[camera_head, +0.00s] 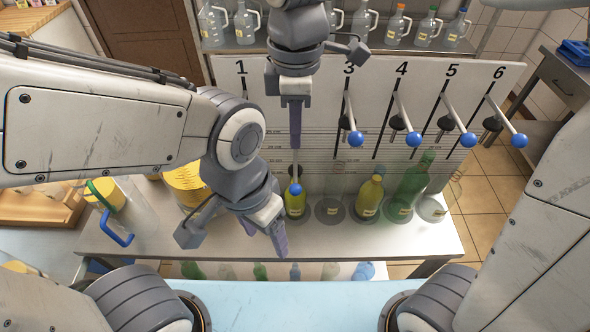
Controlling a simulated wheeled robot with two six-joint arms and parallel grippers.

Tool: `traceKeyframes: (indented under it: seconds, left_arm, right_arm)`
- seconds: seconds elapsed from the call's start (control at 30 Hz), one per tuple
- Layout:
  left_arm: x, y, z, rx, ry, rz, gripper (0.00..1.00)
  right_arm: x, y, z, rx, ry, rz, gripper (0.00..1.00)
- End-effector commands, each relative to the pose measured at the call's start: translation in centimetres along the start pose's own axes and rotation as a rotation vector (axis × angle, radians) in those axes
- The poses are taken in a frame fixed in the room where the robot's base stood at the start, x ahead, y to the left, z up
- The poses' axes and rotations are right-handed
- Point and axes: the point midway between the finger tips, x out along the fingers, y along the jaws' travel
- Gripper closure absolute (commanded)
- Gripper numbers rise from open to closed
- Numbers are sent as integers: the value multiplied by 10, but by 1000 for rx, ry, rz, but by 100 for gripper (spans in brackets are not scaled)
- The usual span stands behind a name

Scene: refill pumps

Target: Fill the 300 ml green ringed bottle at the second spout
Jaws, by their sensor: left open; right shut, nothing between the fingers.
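The second spout's lever ends in a blue ball (295,188) that hangs lower than the other levers' balls. My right gripper (295,145) is shut and empty, upright at this lever; I cannot tell if it touches. Below the ball is a yellow-green bottle (295,206) with a label, partly hidden. A clear handled bottle with a green ring (429,26) is on the back shelf. A clear vessel with a blue handle (118,236) stands at the left, near a green band and yellow part. My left gripper (235,238) is open and empty, left of the yellow-green bottle.
A white panel (500,75) carries numbered levers; my arm hides number 2. A yellow container (187,184) stands left. Bottles stand at spots 4 (369,198), 5 (410,190) and 6. More bottles show below the table's front edge.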

Motion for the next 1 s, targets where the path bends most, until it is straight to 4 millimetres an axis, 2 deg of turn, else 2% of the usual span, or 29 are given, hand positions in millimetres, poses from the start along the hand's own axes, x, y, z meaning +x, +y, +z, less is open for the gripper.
traceKeyframes:
  seconds: [0.03, 0.23, 0.57, 0.67, 1.0]
  left_arm:
    - [-10, 1, 0, 0, 0, 0, 31]
    - [-28, 2, -2, 1, 0, 0, 31]
    - [-30, 2, -2, 2, 0, 0, 31]
    - [-30, 2, -2, 2, 0, 0, 31]
    - [-29, 2, -2, 2, 0, 0, 31]
  right_arm:
    - [-11, 0, 0, 0, 0, 0, 100]
    - [-30, 0, 0, 0, 0, 0, 100]
    - [-31, 0, 0, 0, 0, 0, 100]
    - [-31, 0, 0, 0, 0, 0, 68]
    - [-33, 0, 0, 0, 0, 0, 68]
